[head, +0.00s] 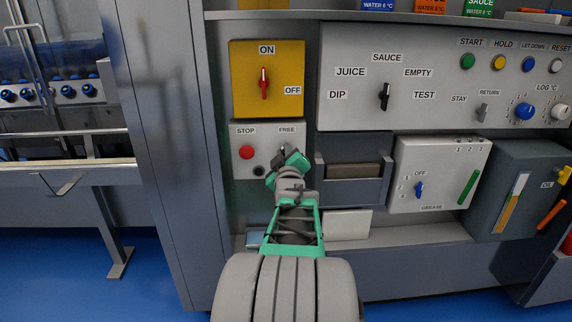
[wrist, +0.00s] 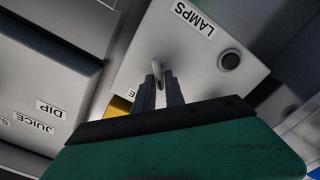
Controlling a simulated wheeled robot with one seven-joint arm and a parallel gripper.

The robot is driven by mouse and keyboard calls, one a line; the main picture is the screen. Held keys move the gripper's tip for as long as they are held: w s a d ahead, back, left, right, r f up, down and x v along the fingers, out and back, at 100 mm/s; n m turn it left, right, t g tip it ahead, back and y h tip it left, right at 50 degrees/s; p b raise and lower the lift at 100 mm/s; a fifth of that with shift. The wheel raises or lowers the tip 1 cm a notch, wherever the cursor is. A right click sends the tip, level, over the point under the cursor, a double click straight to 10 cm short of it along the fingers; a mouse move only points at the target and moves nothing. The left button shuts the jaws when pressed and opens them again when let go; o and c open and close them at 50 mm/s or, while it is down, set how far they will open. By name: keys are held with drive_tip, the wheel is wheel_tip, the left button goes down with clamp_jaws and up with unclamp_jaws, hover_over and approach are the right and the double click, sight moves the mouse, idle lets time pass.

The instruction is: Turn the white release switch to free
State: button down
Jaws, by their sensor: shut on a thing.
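The STOP/FREE panel (head: 243,135) is a light grey box with a red STOP button (head: 246,152) and a FREE label at its upper right. My gripper (head: 286,152) reaches up to the panel just under the FREE label and hides the switch there in the head view. In the wrist view, the white release switch (wrist: 157,64) shows between the dark fingertips of my gripper (wrist: 160,82), which are shut on it. The wrist view is turned, with a LAMPS label and a dark round button (wrist: 230,60) beside the switch. The switch's exact setting is hard to tell.
A yellow ON/OFF box (head: 245,98) with a red handle sits just above. A recessed drawer-like tray (head: 350,190) is close on the right, then the grease panel (head: 432,160). A wide control panel (head: 345,60) with a black selector is at upper right.

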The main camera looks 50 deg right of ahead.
drive_tip(key=shift+f+n+b, duration=0.2)
drive_tip(key=shift+n+b, duration=1.15)
drive_tip(key=shift+n, duration=0.15)
drive_tip(key=c, duration=1.4)
unclamp_jaws()
drive_tip(key=shift+c, duration=0.2)
drive_tip(key=p+v, duration=0.1)
drive_tip(key=v, duration=0.7)
drive_tip(key=shift+p, duration=0.35)
